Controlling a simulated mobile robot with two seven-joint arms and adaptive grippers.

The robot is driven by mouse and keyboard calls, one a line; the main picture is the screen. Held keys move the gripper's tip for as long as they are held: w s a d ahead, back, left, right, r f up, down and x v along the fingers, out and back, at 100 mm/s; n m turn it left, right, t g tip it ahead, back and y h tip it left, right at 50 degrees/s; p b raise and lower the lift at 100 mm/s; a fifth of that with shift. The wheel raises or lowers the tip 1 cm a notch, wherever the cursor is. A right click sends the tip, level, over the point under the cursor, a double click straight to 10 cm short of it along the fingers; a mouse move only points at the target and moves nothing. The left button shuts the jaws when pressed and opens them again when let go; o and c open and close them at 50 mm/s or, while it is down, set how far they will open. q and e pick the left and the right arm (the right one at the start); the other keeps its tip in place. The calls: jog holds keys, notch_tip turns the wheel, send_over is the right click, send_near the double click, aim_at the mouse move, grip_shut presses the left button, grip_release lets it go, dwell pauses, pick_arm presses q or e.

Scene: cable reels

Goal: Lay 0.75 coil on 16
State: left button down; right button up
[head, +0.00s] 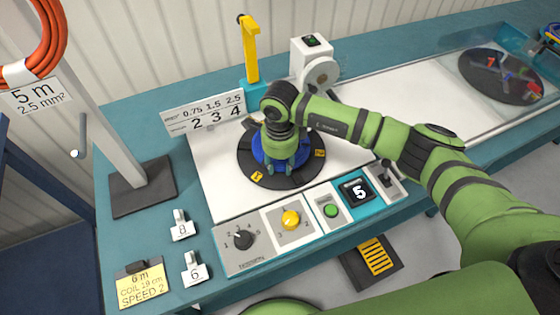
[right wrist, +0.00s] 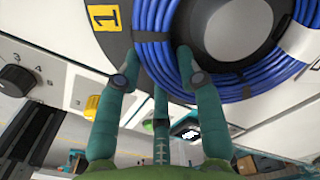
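A blue cable coil (head: 270,155) lies around the hub of the black turntable (head: 310,172), and its wound strands (right wrist: 150,45) fill the top of the right wrist view. My right gripper (head: 282,165) points down over the coil at the hub's near side. In the right wrist view my right gripper (right wrist: 157,75) has its teal fingers spread apart, with tips close to the coil and the grey hub. Whether they touch is unclear. My left gripper is not in view.
The control panel (head: 265,258) has knobs, a green button and a display (head: 357,190) reading 5. A sign (head: 205,113) stands behind. A yellow note (head: 141,287) reads 6 m, coil 19 cm, speed 2. An orange coil (head: 45,45) hangs at upper left.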

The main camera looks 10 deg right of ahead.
grip_shut()
jog(key=shift+r, duration=0.15)
jog(key=shift+w+r+p, duration=0.1)
jog(key=shift+r+p, duration=0.2)
jog(key=shift+r, duration=0.35)
jog(key=shift+f, duration=0.15)
jog(key=shift+f+b, duration=0.15)
jog(key=shift+b, duration=0.3)
